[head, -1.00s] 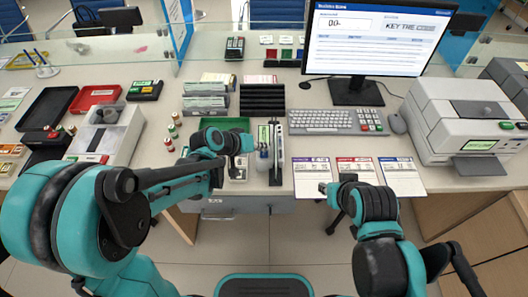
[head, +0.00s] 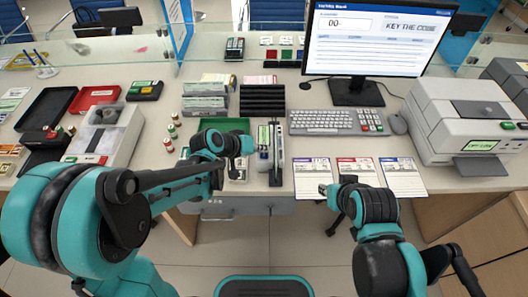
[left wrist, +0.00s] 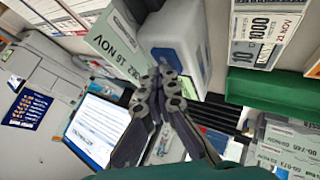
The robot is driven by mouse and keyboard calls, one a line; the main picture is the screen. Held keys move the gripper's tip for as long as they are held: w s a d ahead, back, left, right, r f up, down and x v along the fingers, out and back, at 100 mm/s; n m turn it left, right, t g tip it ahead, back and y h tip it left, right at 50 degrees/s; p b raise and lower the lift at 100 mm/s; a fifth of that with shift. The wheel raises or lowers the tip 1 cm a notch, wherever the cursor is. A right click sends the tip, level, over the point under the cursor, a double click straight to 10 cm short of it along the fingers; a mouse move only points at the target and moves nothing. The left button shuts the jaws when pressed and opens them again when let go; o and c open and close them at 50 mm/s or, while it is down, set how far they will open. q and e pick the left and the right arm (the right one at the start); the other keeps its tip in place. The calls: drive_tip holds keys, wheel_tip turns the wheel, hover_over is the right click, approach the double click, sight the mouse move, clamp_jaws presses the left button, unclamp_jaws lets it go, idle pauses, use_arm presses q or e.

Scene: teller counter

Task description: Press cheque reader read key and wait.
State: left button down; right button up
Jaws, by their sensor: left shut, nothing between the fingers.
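A small upright white and blue device (head: 263,157), apparently the cheque reader, stands near the counter's front edge beside a black upright piece. My left gripper (head: 248,144) is shut and empty, just left of its upper part. In the left wrist view the shut fingertips (left wrist: 160,76) overlap the lower edge of a white body with a blue face (left wrist: 178,50); I cannot tell whether they touch it. A pale card reading 16 NOV (left wrist: 116,42) shows beside it. I cannot make out the read key. My right gripper (head: 326,189) hangs near the front edge, its fingers too small to judge.
The monitor (head: 378,40) reads KEY THE CODE. Three printed forms (head: 357,178) lie at the front edge. A large grey machine (head: 465,115) stands right. A green tray (head: 222,125) lies behind my left gripper.

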sight(262, 154)
use_arm(q)
drive_tip(key=shift+r, duration=0.1)
idle(0.3)
drive_tip(key=shift+r+p, duration=0.75)
drive_tip(key=shift+r, duration=0.05)
wheel_tip(262, 154, up, 5)
drive_tip(key=p, duration=0.4)
idle(0.6)
